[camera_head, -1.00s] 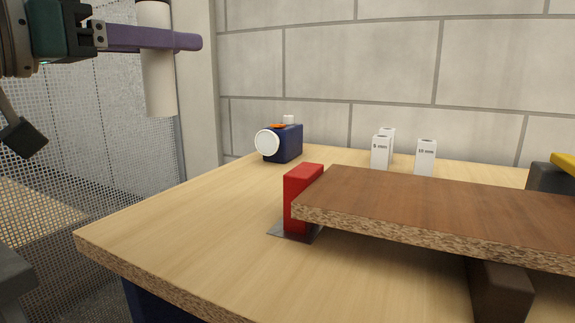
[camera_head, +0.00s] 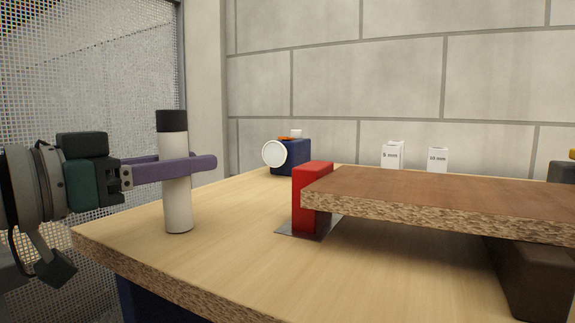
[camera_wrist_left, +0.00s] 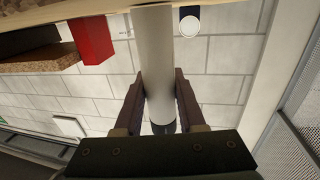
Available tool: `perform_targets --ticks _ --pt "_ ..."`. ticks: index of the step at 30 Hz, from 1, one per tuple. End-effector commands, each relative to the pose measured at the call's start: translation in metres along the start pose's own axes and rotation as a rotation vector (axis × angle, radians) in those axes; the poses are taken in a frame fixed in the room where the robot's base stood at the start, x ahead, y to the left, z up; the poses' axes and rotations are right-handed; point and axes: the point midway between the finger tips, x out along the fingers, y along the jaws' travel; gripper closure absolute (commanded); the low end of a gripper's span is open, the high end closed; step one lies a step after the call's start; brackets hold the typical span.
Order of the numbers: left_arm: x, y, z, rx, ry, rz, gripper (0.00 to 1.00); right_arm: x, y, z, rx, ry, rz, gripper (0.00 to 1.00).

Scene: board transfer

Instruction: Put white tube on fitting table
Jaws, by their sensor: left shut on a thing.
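The white tube (camera_head: 177,205) is upright with a black cap at its top. My left gripper (camera_head: 190,167) is shut on its middle, with a purple finger on each side. The tube's lower end appears at the left part of the wooden table (camera_head: 235,260); I cannot tell whether it touches the top. In the left wrist view the tube (camera_wrist_left: 154,60) stands between the two fingers (camera_wrist_left: 158,95), and its far end reaches the table edge. My right gripper is not in view.
A red block (camera_head: 312,200) on a metal plate stands beside a raised brown board (camera_head: 420,192). A dark blue device (camera_head: 292,157) with a white round face sits at the back. Two white labelled boxes (camera_head: 438,160) stand behind the board. The table's front left is clear.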

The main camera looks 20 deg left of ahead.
Motion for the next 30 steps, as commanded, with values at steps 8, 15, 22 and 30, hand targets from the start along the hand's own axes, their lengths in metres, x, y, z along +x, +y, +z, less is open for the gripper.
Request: perform_targets --ticks 8,15,22,30 --pt "0.0 0.0 0.003 0.0 0.0 0.0 0.54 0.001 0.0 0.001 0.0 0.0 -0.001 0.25" --pt "0.0 0.0 0.003 0.0 0.0 0.0 0.31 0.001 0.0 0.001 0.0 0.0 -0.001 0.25" --pt "0.0 0.0 0.001 0.0 0.0 0.0 0.31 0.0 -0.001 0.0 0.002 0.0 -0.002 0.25" --pt "-0.02 -0.001 0.002 0.0 -0.006 -0.001 0.31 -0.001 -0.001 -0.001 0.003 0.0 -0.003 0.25"
